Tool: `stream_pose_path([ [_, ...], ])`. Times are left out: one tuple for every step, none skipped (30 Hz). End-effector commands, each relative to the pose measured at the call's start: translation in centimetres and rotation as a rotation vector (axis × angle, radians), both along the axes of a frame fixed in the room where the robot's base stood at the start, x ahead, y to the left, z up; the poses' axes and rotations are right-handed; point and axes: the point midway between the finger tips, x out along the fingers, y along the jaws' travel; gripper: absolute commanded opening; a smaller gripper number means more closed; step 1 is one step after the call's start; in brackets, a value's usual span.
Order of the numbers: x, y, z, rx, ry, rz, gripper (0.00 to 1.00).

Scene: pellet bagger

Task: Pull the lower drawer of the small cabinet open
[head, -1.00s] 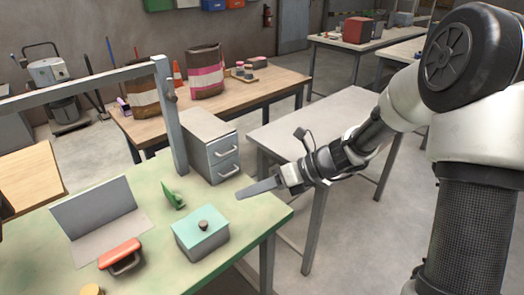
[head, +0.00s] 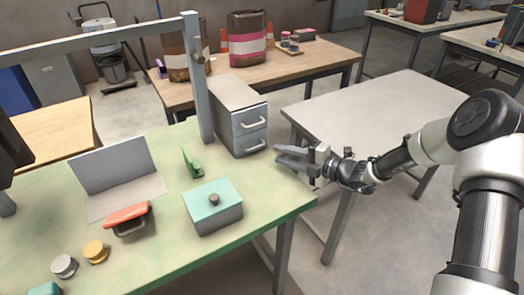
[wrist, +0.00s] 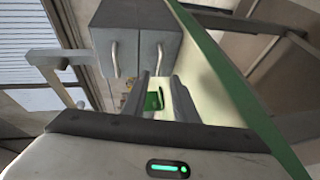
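The small grey cabinet (head: 234,108) stands at the back right corner of the green table, with two drawers facing right. Both drawers look shut. The upper handle (head: 254,123) and lower handle (head: 256,147) are pale bars. My gripper (head: 277,155) is open and empty, just right of the lower handle and pointing left, apart from it as far as I can tell. In the wrist view, the cabinet appears turned sideways; the lower handle (wrist: 160,60) lies beyond the gap between my fingers (wrist: 162,80), the upper handle (wrist: 115,60) left of them.
The grey upright post (head: 198,85) stands beside the cabinet. A teal-lidded box (head: 214,208), a green object (head: 191,163) and a red-handled tool (head: 128,216) sit on the green table (head: 160,255). A bare grey table (head: 370,105) stands behind my arm.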

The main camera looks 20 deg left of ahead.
Motion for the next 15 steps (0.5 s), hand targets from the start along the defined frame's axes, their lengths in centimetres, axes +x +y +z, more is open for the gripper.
stream_pose_path([
  [0.3,1.2,-0.4,0.001,0.0,0.003,0.26],
  [0.4,1.8,-0.6,0.001,0.001,0.004,0.26],
  [0.7,2.6,-0.8,0.0,0.0,0.003,0.26],
  [0.9,3.2,-0.9,0.0,0.0,0.003,0.26],
  [1.1,3.8,-1.0,0.001,-0.001,0.003,0.26],
  [1.3,4.5,-1.1,0.0,-0.001,0.003,0.26],
  [1.5,5.0,-1.3,-0.001,-0.001,0.003,0.26],
  [1.6,5.5,-1.4,-0.001,-0.001,0.002,0.26],
  [1.8,6.1,-1.5,0.0,-0.001,0.002,0.26],
  [2.0,6.5,-1.5,0.0,-0.002,0.001,0.26],
  [2.1,6.8,-1.6,0.0,-0.002,0.001,0.26],
  [2.2,7.3,-1.7,-0.001,-0.001,0.002,0.26],
  [2.3,7.5,-1.7,-0.001,0.0,0.002,0.26],
  [2.4,7.7,-1.8,-0.001,0.0,0.001,0.26],
  [2.5,8.0,-1.8,-0.001,-0.001,0.0,0.26],
])
